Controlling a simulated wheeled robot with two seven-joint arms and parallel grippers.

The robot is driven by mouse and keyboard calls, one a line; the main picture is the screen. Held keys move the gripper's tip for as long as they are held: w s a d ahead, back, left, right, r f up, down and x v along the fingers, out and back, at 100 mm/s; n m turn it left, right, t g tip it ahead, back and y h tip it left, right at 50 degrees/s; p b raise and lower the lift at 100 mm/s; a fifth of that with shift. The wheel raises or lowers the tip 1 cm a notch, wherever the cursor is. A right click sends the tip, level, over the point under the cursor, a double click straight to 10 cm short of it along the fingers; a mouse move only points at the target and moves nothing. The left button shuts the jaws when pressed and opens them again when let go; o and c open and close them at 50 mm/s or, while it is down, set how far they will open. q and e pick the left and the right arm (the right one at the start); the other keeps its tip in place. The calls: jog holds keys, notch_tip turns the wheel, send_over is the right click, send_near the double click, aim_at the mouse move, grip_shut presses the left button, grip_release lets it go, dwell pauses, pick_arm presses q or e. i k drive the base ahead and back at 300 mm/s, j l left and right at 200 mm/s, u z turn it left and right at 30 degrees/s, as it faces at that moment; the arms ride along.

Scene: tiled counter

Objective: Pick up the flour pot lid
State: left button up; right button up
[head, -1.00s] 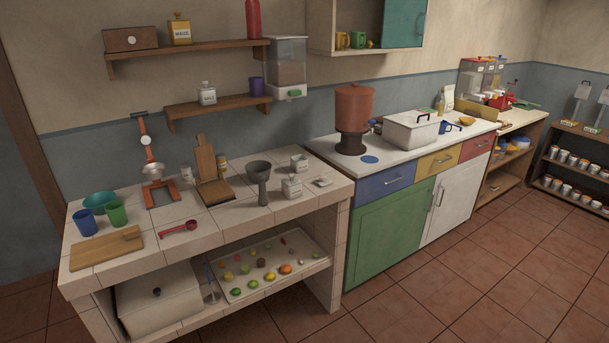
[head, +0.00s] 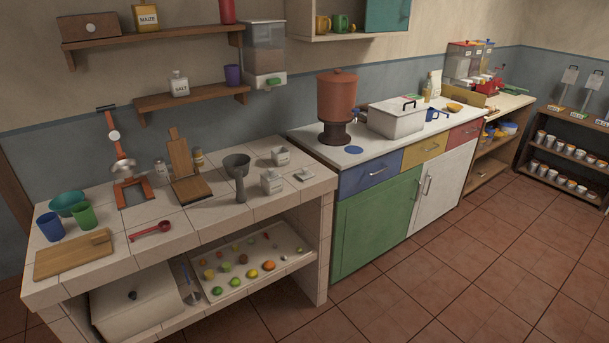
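Two small white pots stand at the right end of the tiled counter (head: 215,222): a front pot (head: 272,184) and a back pot (head: 281,157). A small flat pale piece (head: 304,174) lies to the right of the front pot and looks like a loose lid. Any lettering on the pots is too small to read, so I cannot tell which is the flour pot. Neither of my grippers is in view.
A grey funnel-shaped vessel (head: 238,168) stands just left of the pots. A wooden stand (head: 181,160), red scoop (head: 152,230), cups and a cutting board (head: 73,255) are further left. The counter's front right corner is clear. Floor (head: 420,270) in front is open.

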aim_at(303, 174)
jog(key=i+j, duration=0.15)
jog(key=i, duration=0.25)
jog(key=i+j+z, duration=0.1)
jog(key=i, duration=0.35)
jog(key=j, duration=0.1)
